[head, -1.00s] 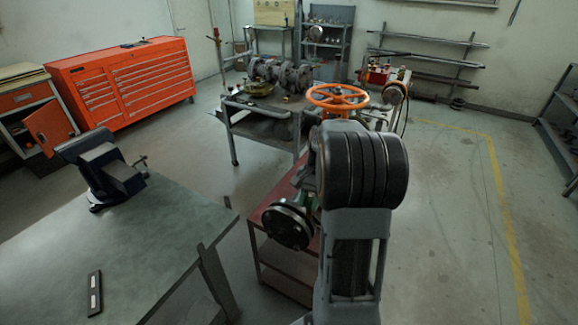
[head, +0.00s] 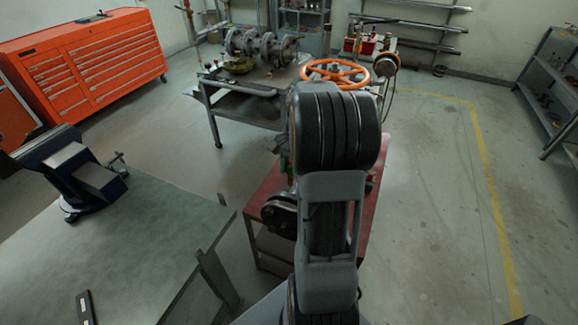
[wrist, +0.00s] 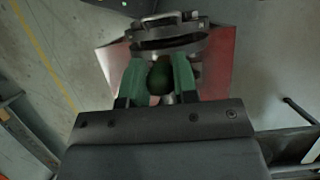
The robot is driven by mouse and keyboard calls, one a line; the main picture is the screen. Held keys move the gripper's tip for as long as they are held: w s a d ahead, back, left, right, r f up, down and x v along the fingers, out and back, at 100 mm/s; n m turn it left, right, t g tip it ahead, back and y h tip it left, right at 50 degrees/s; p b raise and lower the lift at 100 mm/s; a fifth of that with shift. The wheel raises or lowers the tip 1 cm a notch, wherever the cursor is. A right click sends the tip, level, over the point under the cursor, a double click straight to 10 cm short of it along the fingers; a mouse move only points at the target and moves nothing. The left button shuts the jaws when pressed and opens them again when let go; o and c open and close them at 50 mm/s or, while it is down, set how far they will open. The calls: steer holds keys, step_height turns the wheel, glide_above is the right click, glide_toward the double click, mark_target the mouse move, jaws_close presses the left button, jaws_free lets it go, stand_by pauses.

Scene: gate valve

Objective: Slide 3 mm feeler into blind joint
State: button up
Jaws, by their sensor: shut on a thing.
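The valve with an orange handwheel (head: 335,73) stands on a red-topped stand (head: 262,197) in the head view, and my arm covers much of it. A dark round flange (head: 280,214) shows left of my arm. In the wrist view, round metal flanges (wrist: 170,40) lie just past the green fingers of my gripper (wrist: 158,72). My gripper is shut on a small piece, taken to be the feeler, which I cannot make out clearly. A dark green rounded shape shows between the fingers. The joint gap and any contact with it are not discernible.
A workbench (head: 150,235) with a blue vise (head: 85,175) is at left. A black strip with pale marks (head: 85,307) lies on it. A grey table (head: 240,105) with flanged pipe parts stands behind the valve. The floor at right is clear.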

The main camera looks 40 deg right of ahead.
mark_target(290, 182)
steer(key=shift+a, duration=0.1)
steer(key=shift+f+b, duration=1.55)
steer(key=shift+f, duration=1.4)
steer(key=shift+p, duration=0.5)
steer(key=shift+f+b, duration=1.85)
steer(key=shift+f, duration=1.25)
steer(key=o, duration=1)
steer(key=v, duration=1.3)
steer(key=shift+r, duration=0.4)
